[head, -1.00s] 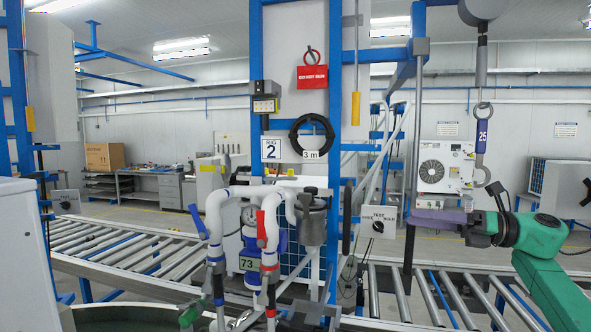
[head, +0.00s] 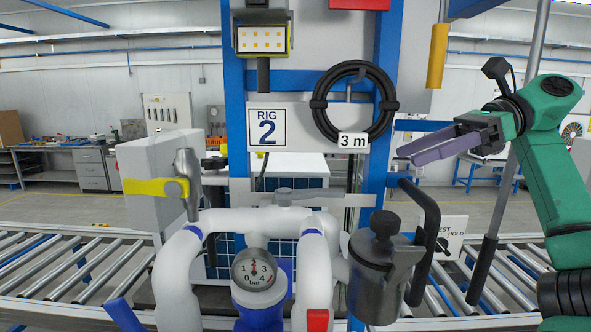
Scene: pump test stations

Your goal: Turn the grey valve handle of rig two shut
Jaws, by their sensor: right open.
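The RIG 2 sign (head: 267,127) hangs on the blue frame, straight above the pipework. A grey lever handle (head: 290,195) lies roughly level, crosswise, just above and behind the white pipe (head: 253,219). Its lower fixing is hidden by the pipe. My right gripper (head: 408,155), with purple fingers, is open and empty. My left gripper is out of view.
A grey filter pot (head: 377,280) with a knob on its lid and a dark bar handle (head: 424,240) stand right of the pipes. A pressure gauge (head: 254,276), a red handle (head: 317,319) and a blue handle (head: 124,315) are lower. A black cable coil (head: 353,105) hangs above.

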